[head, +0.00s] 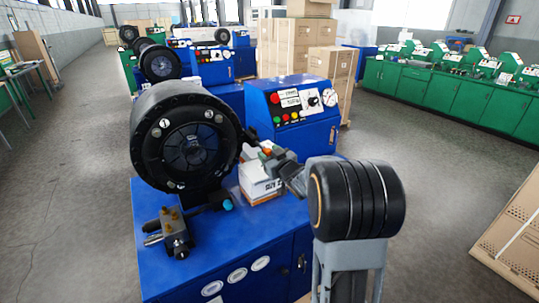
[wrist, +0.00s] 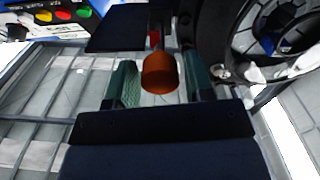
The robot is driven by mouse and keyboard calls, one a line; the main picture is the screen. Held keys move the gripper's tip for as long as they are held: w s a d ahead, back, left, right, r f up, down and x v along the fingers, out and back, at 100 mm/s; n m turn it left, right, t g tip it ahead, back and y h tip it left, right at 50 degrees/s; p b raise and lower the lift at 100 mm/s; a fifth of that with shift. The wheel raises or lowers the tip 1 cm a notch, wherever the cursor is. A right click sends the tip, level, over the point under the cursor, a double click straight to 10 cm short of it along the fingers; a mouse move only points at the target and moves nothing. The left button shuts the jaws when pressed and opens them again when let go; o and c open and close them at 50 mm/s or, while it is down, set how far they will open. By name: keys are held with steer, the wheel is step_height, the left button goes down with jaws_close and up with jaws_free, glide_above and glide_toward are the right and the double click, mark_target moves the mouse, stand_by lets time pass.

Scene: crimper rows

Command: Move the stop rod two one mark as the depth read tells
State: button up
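The near crimper has a large black round head (head: 190,145) on a blue bench (head: 240,245). An orange-brown round knob (wrist: 158,73) on a dark stem shows in the wrist view; whether it is the stop rod's end I cannot tell. My gripper (head: 264,154) is right of the crimper head. In the wrist view its green-padded fingers (wrist: 160,85) stand apart on either side of the knob, with a visible gap on both sides. Any marks on the rod and the depth reading are too small or hidden.
A blue control console (head: 293,110) with buttons and a gauge stands behind my gripper. A white box (head: 260,182) sits below it on the bench. A metal fitting with a dark block (head: 175,237) is at the front left. Other crimpers and cardboard boxes (head: 295,45) stand farther back.

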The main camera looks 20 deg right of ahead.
jaws_close()
steer(key=shift+s+d+b, duration=0.1)
steer(key=shift+s+b, duration=0.35)
steer(key=shift+s, duration=0.65)
steer(key=shift+o, duration=1.4)
jaws_free()
steer(key=shift+s, duration=0.1)
steer(key=shift+s, duration=0.1)
steer(key=s+d+b, duration=0.1)
steer(key=s, duration=1.2)
steer(key=shift+s+d+b, duration=0.3)
steer(key=shift+b, duration=0.05)
